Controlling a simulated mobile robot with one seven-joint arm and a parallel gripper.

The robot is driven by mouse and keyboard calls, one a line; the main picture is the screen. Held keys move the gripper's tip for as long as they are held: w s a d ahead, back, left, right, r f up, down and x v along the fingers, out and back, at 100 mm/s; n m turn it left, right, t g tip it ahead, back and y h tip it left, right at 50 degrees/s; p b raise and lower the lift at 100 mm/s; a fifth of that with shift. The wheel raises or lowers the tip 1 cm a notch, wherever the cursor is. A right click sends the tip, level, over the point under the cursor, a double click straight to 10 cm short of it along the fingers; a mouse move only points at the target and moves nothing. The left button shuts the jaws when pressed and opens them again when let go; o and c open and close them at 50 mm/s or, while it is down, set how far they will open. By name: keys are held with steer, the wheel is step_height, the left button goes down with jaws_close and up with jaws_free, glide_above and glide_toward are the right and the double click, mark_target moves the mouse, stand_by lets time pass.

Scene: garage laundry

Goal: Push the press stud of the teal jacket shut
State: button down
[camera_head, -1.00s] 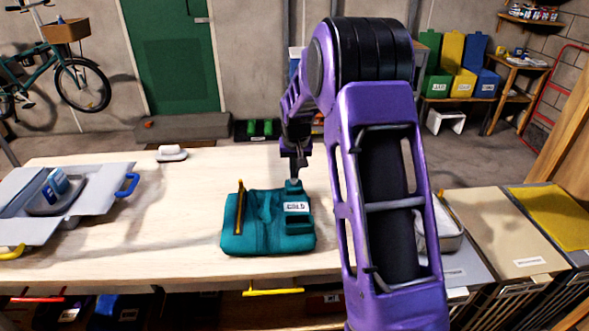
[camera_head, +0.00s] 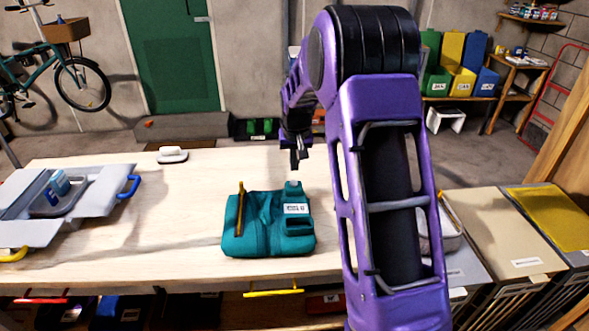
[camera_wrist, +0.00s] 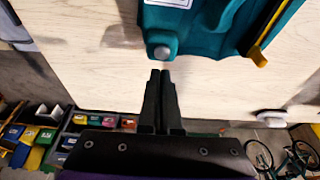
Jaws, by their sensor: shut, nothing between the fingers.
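The teal jacket (camera_head: 262,240) lies folded on the wooden table, with a white label on it. A tab at its far right edge carries the pale round press stud (camera_wrist: 162,52), seen in the wrist view. In the head view the tab (camera_head: 292,186) shows small. I cannot tell whether the stud is fully pressed in. My gripper (camera_head: 298,168) is shut and empty, above and just beyond the tab, apart from it. In the wrist view its closed fingertips (camera_wrist: 160,74) are beside the stud, with bare wood showing between.
A yellow-brown strip (camera_head: 240,208) lies along the jacket's left side. A grey open case (camera_head: 100,192) stands at the table's left, and a white object (camera_head: 172,155) lies at the far edge. The table between case and jacket is clear. Bins stand at the right.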

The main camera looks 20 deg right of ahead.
steer(key=v, duration=0.9)
steer(key=shift+w+r, duration=0.1)
steer(key=shift+w, duration=0.05)
